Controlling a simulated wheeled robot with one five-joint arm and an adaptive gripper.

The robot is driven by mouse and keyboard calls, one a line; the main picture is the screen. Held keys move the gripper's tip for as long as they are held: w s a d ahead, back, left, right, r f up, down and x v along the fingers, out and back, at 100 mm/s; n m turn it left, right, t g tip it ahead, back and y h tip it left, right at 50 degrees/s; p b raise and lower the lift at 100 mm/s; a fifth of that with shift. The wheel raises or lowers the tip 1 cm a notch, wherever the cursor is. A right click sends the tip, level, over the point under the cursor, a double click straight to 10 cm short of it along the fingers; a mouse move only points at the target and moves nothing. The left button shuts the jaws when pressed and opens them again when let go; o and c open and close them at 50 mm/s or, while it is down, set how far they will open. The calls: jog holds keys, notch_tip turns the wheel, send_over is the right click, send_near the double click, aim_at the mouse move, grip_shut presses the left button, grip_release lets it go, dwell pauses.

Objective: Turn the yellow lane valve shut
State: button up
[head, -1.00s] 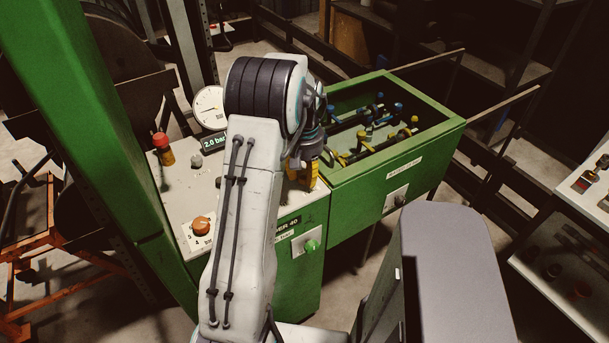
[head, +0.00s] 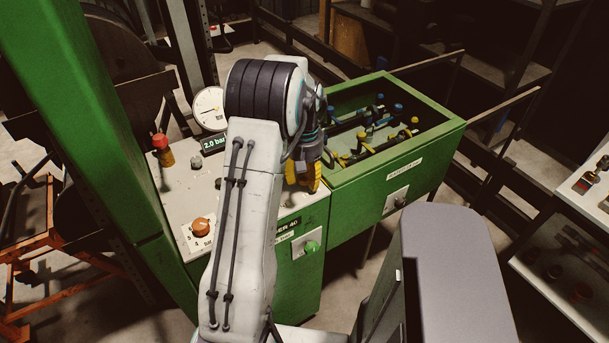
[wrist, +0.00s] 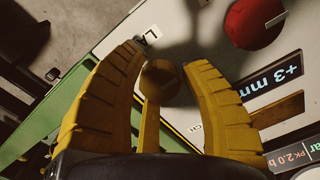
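My gripper (wrist: 163,58) has two ribbed yellow fingers spread apart in the wrist view, pointing down at a white panel. Between them is a dull yellow, round knob (wrist: 160,78), in shadow. It looks like a valve handle, but I cannot tell for sure that it is the yellow lane valve. Gaps show on both sides of it. In the head view my gripper (head: 305,176) is over the right end of the white-topped console, mostly behind my arm. The knob is hidden there. Yellow handles (head: 363,143) also show inside the green box.
The green box (head: 395,182) with blue and yellow fittings adjoins the console on the right. A gauge (head: 209,108), a 2.0 bar display (head: 214,144), a red-topped button (head: 161,141) and an orange knob (head: 201,226) are on the console. A green column (head: 95,130) rises at left.

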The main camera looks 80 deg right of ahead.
aim_at(305, 175)
jog(key=o, duration=0.4)
jog(key=shift+d+r, duration=0.1)
jog(key=shift+r, duration=0.15)
notch_tip(305, 175, up, 12)
jog(key=shift+f, duration=0.15)
dwell(0.3)
dwell(0.8)
